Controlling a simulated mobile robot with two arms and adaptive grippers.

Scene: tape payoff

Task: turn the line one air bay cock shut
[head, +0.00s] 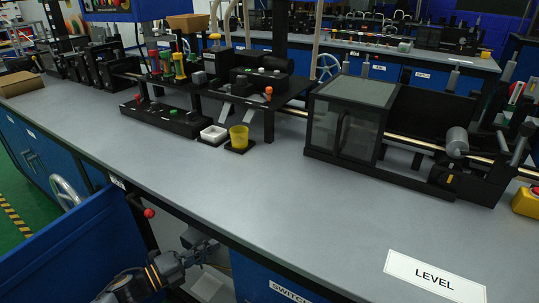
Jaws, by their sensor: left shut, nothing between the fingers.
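A lever with a red ball knob (149,213) sticks out at the bench's front edge, lower left; it may be the air bay cock, but no readable tag confirms this. A small white label (117,182) is on the edge just up and left of it. My left gripper (205,243) is low in front of the bench, below and right of the red knob and apart from it. It is shut and empty, partly in shadow. My right gripper is out of view.
A grey handwheel (68,190) stands left of the red knob. A blue panel (75,255) fills the lower left. The bench top (270,190) is clear at the front except for a LEVEL sign (435,276). A dark glazed machine (345,125) stands farther back.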

